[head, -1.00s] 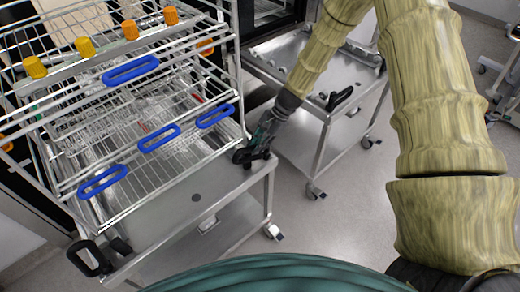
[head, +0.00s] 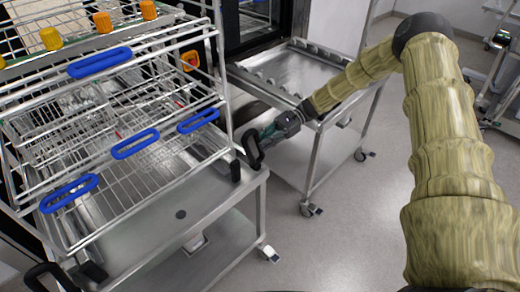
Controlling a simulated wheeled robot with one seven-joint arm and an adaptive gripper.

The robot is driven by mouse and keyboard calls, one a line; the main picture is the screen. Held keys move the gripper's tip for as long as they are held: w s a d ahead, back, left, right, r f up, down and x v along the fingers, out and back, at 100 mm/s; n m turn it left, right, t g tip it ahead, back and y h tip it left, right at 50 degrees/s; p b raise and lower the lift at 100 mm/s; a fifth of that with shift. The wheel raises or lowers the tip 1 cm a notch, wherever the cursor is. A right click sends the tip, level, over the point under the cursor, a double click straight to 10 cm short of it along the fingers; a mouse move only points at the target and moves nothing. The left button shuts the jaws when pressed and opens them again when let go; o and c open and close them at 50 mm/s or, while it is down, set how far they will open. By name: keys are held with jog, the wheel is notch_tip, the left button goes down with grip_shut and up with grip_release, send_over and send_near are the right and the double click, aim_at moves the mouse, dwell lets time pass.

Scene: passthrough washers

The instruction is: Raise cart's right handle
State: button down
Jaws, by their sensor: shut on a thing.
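The cart (head: 225,198) is a steel trolley at the lower left. Its right handle (head: 252,149) is a black loop at the right front corner, now standing up at a tilt above the cart top. My gripper (head: 260,140) reaches in from the right and is shut on this handle. The fingertips are small and partly hidden against the handle. The cart's left handle (head: 42,280) is a similar black loop at the lower left edge, partly cut off.
A second steel cart (head: 312,75) stands behind my gripper, close to my forearm. Open grey floor (head: 350,225) lies at the lower right.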

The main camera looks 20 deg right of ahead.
jog(key=shift+w+d+f+y+b, duration=0.2)
jog(key=shift+d+f+y+b, duration=0.1)
jog(key=shift+d+y+b, duration=0.4)
jog(key=shift+a, duration=0.2)
jog(key=c, duration=1.3)
grip_release()
jog(key=v, duration=1.2)
jog(key=shift+w, duration=0.1)
